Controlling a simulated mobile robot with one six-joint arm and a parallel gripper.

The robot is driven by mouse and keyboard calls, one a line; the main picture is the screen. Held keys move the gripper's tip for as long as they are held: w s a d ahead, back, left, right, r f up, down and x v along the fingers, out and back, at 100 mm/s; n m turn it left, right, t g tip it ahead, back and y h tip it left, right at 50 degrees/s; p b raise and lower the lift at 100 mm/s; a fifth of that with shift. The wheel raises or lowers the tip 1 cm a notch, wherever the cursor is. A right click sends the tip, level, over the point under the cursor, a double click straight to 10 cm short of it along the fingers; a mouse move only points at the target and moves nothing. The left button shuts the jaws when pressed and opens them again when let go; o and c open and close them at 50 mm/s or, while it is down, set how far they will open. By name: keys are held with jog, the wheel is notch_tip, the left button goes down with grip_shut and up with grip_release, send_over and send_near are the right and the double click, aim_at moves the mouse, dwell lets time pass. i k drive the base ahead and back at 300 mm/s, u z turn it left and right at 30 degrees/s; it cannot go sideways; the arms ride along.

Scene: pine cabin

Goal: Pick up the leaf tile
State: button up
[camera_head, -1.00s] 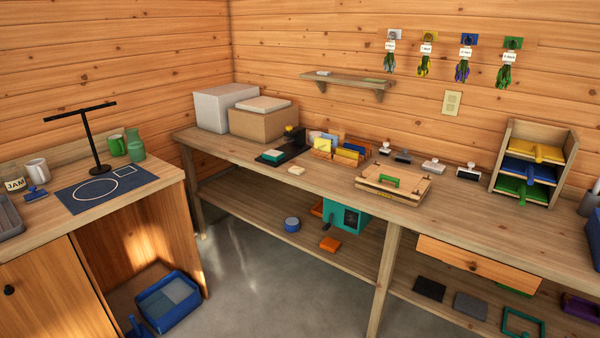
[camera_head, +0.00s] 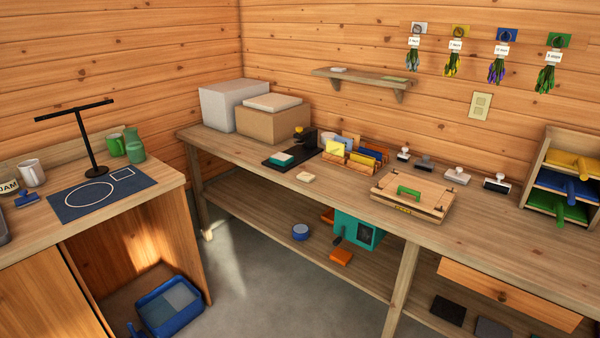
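No tile with a clear leaf mark can be made out. A small cream block or tile (camera_head: 305,177) lies flat on the long workbench (camera_head: 245,165), in front of the black stand; its face is too small to read. A pale flat piece (camera_head: 338,69) and a greenish flat piece (camera_head: 394,79) lie on the wall shelf, also too small to identify. My gripper is not in view.
A cabinet with a blue mat (camera_head: 70,207) is at left. Grey floor lies between.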

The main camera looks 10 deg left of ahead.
aim_at(305, 176)
jog(key=i, duration=1.05)
jog(key=z, duration=1.75)
jog(key=k, duration=0.05)
jog(key=u, duration=2.4)
jog(key=k, duration=0.2)
jog(key=u, duration=2.5)
jog(key=k, duration=0.25)
